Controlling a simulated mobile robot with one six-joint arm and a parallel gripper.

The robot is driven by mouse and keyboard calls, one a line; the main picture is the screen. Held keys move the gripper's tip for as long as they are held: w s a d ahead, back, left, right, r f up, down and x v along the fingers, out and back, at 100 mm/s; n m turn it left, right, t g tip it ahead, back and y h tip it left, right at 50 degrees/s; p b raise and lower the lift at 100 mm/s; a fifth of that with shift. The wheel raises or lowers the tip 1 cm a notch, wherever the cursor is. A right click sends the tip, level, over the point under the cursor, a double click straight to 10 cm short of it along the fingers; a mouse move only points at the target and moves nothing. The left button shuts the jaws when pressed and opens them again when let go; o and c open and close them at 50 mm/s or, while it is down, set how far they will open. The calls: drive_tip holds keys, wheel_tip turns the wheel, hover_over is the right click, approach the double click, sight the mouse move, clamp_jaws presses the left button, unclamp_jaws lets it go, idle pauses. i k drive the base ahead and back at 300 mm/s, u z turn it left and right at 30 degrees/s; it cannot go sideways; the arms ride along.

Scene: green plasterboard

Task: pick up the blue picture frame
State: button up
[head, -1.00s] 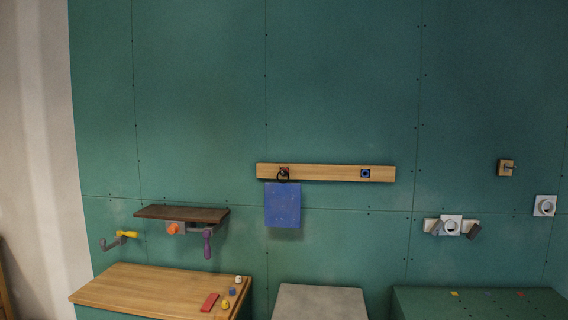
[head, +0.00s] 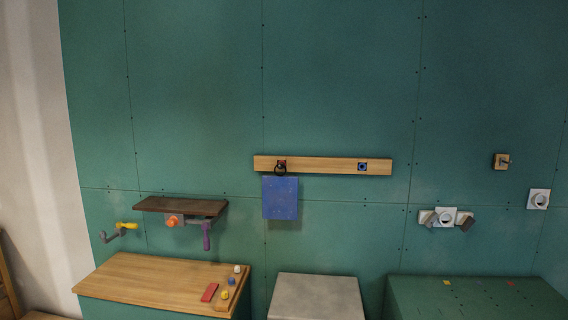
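The blue picture frame (head: 280,198) is a flat blue square panel. It hangs by a dark ring (head: 280,169) from the left part of a wooden rail (head: 325,165) on the green wall. The ring is at a red-marked hook on the rail. The frame hangs about upright against the wall, with nothing in front of it. My gripper is not in view.
A blue-marked spot (head: 362,167) is on the rail's right part. Left are a dark shelf (head: 180,205) and a wooden-topped cabinet (head: 150,282) with small coloured pieces. A grey block (head: 315,298) stands below the frame, a green box (head: 475,298) to the right.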

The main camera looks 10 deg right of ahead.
sight(279, 193)
drive_tip(key=i, duration=0.95)
